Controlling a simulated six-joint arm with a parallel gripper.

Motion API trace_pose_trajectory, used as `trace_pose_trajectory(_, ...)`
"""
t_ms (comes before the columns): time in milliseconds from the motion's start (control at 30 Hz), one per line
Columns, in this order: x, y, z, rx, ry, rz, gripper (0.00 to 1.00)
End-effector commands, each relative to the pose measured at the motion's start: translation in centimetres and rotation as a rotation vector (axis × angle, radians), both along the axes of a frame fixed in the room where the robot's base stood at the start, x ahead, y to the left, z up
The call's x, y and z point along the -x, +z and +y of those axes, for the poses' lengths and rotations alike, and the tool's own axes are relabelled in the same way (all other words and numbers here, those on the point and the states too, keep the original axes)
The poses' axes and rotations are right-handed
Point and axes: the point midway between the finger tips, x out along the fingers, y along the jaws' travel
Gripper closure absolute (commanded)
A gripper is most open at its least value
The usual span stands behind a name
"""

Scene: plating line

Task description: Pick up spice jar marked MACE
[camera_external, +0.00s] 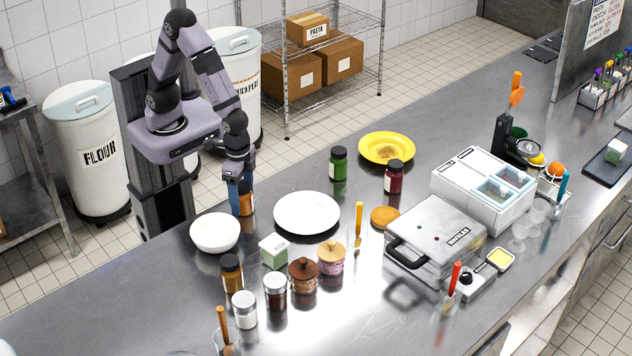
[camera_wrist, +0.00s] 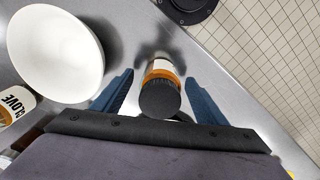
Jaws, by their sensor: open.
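A jar with orange-brown contents, a dark lid and a white label (camera_wrist: 160,98) stands upright between my fingers in the wrist view. Its label cannot be read from here, so I cannot confirm the word MACE. The same jar (camera_external: 247,203) shows in the external view at the counter's back edge, partly hidden by my gripper. My gripper (camera_wrist: 160,78) is open, pointing down, with one blue finger on each side of the jar; contact is not visible. In the external view my gripper (camera_external: 240,198) is low over the counter.
A white bowl (camera_external: 215,233) stands close by, left of the jar in the wrist view (camera_wrist: 55,50). A white plate (camera_external: 307,213) is to the right. Several jars stand nearer the front.

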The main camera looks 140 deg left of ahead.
Motion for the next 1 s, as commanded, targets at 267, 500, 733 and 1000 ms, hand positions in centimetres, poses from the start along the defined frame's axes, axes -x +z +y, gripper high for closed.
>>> trace_pose_trajectory(267,0.0,-0.1,0.0,0.000,0.000,0.000,0.45)
trace_pose_trajectory(500,0.0,0.0,0.0,0.000,0.000,-0.001,0.84)
trace_pose_trajectory(733,-0.1,0.1,0.0,0.000,0.000,-0.002,0.84)
trace_pose_trajectory(1000,-0.2,2.5,0.0,-0.001,0.000,-0.006,0.84)
